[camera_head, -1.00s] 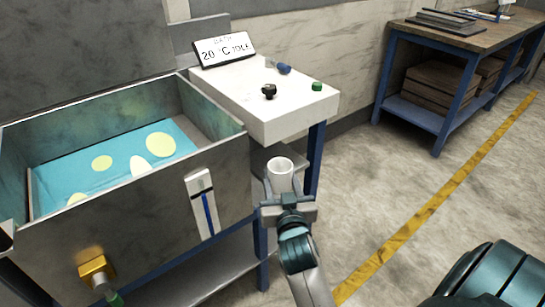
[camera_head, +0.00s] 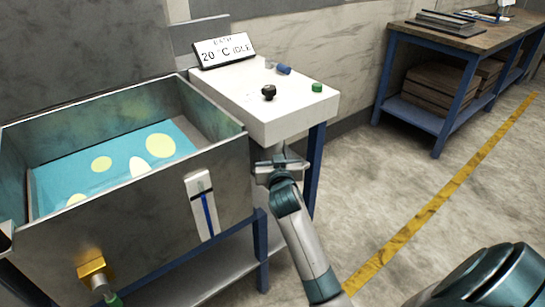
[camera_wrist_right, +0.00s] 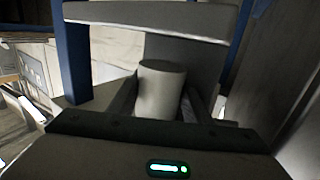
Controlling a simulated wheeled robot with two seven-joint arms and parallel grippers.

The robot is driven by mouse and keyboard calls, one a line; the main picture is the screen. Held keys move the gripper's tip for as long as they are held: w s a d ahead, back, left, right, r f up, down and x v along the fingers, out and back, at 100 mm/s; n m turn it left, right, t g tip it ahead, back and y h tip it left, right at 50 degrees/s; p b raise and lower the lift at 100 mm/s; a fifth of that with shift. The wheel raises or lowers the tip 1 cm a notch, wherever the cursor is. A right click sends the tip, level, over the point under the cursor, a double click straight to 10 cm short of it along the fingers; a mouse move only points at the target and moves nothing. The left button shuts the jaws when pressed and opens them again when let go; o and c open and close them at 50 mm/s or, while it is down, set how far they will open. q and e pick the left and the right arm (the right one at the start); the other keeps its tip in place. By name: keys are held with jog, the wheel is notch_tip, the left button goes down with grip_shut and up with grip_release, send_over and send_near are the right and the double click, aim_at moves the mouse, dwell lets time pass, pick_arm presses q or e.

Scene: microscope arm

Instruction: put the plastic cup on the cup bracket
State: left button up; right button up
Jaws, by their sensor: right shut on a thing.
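The white plastic cup (camera_wrist_right: 161,92) stands roughly upright between the two fingers of my right gripper (camera_wrist_right: 161,100) in the wrist view. The gripper is shut on it. In the head view my right gripper (camera_head: 281,164) is just below the front edge of the white counter, beside the bath's right wall. The cup is hidden there. I cannot make out the cup bracket in either view. My left gripper is not in view.
The open metal bath (camera_head: 130,215) with blue liquid stands at left, close to the gripper. The white counter (camera_head: 290,125), on blue legs (camera_head: 315,165), carries a black knob (camera_head: 269,92) and a green button (camera_head: 317,87). Floor at right is clear.

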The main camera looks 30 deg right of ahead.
jog(key=shift+f+b, duration=0.3)
jog(key=shift+f, duration=1.45)
jog(key=shift+f, duration=0.1)
jog(key=o, duration=1.1)
jog(key=v, duration=1.2)
